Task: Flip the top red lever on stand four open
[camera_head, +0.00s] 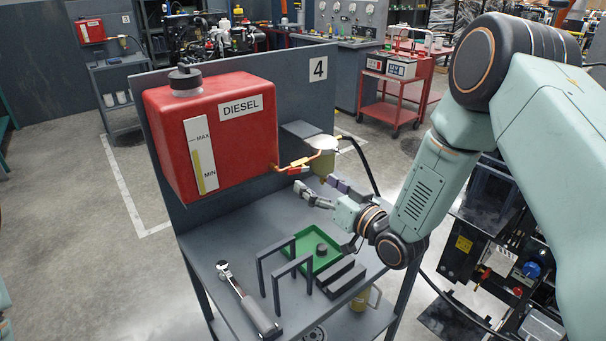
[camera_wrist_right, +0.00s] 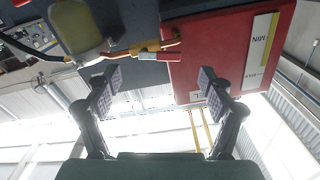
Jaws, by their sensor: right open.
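The red lever (camera_head: 298,170) is small and sits on the copper pipe (camera_head: 322,155) leaving the red diesel tank (camera_head: 228,140) on stand four. My right gripper (camera_head: 316,186) is open, just below and right of the lever in the head view, with nothing between its fingers. In the right wrist view the scene looks upside down. The lever (camera_wrist_right: 148,56) shows there between and beyond the two open fingers (camera_wrist_right: 156,83), apart from both. The tank (camera_wrist_right: 215,60) fills the right side. My left gripper is out of view.
A yellowish bowl (camera_head: 322,166) hangs by the pipe's right end, with a black hose beside it. On the bench below lie a ratchet (camera_head: 248,302), a green tray (camera_head: 303,240) and dark grey brackets (camera_head: 277,270). A red cart (camera_head: 388,112) stands behind.

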